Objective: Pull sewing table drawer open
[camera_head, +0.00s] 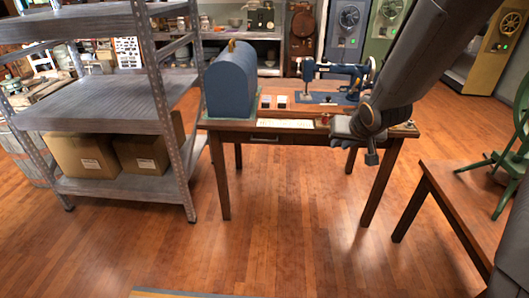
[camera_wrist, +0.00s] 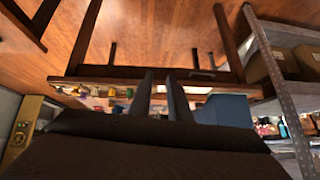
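The sewing table (camera_head: 225,126) is wooden and stands at centre in the head view, carrying a blue sewing machine (camera_head: 338,72). Its front drawer (camera_head: 285,136) looks closed, with a dark handle (camera_head: 263,140) left of my gripper. My gripper (camera_head: 356,146) is at the table's right front, apart from that handle. In the wrist view, its two dark fingers (camera_wrist: 161,80) stand apart with nothing seen between them. The wrist view looks upside down; the table's front edge (camera_wrist: 90,80) crosses behind the fingers, and a dark handle (camera_wrist: 204,73) lies right of them.
A blue domed case (camera_head: 231,82) sits on the table's left. A metal shelf (camera_head: 110,110) with cardboard boxes (camera_head: 84,154) stands close on the left. Another wooden table (camera_head: 463,200) with a green object (camera_head: 505,165) is at right. The floor in front is clear.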

